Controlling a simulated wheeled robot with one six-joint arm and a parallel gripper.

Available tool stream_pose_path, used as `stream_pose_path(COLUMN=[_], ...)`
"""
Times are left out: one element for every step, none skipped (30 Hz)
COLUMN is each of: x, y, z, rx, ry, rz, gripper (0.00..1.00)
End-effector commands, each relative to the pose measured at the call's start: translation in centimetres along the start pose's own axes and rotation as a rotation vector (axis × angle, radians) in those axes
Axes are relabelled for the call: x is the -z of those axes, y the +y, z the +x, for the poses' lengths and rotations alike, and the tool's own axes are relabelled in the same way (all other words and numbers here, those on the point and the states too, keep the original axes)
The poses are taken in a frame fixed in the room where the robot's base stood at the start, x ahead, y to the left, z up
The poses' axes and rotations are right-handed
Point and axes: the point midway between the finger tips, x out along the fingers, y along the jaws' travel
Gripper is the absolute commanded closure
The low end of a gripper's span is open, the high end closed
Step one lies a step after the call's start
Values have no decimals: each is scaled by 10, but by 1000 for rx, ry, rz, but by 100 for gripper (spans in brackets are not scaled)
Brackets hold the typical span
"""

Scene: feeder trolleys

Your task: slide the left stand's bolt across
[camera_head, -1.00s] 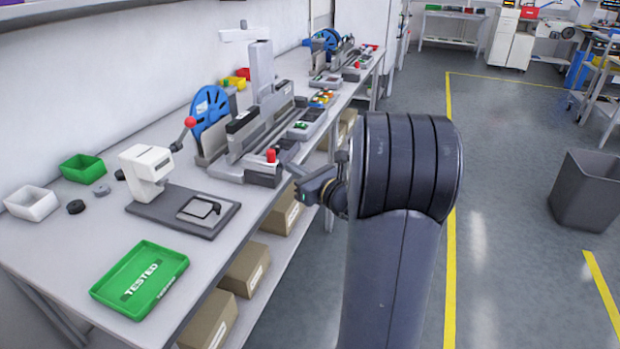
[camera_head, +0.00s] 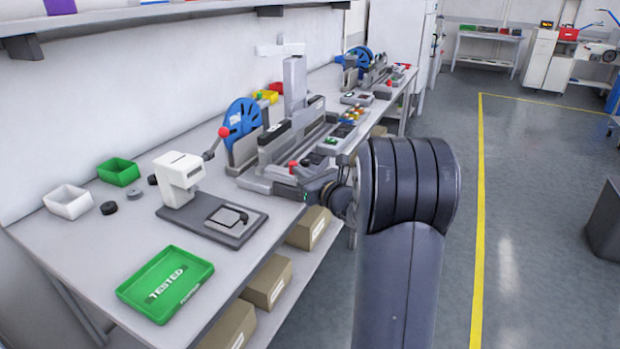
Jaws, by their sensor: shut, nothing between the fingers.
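The left stand (camera_head: 273,150) is the nearer of two on the long bench, a grey fixture with rails and a blue reel (camera_head: 243,116). A small red knob (camera_head: 292,165), which looks like the bolt's handle, sits at its front end. My gripper (camera_head: 306,180) is shut and empty, just right of the red knob and very close to it. I cannot tell whether it touches the knob. The fingertips are small and partly lost against the dark stand parts, and the bolt's slot is too small to make out.
A white press (camera_head: 182,178) with a red-balled lever stands left of the stand. A green tray marked TESTED (camera_head: 166,284) lies at the bench's front. The second stand (camera_head: 366,68) is farther back. Boxes (camera_head: 309,228) sit on the shelf below. The floor at right is open.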

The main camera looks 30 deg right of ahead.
Motion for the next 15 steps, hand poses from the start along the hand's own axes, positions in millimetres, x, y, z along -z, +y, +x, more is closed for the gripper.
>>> stream_pose_path(x=[5, 5, 5, 5, 5, 4, 4, 4, 3, 3, 2, 2, 1, 0, 0], y=[8, 11, 15, 19, 22, 25, 27, 30, 32, 33, 34, 34, 35, 35, 35], z=[12, 19, 28, 35, 41, 49, 54, 58, 63, 66, 68, 70, 70, 71, 71], rx=[-7, -7, -6, -7, -6, -6, -4, -4, -4, -3, -2, -1, -1, -1, -1], ry=[-3, -4, -3, -4, -3, -4, -3, -3, -2, -2, -1, -1, -1, -1, -2], rz=[-2, -2, -2, -2, -2, -2, -2, -1, -1, 0, 0, 0, 0, 1, 1], gripper=[100, 100, 100, 100, 100, 100, 100, 100, 100, 100, 100, 100, 100, 100, 100])
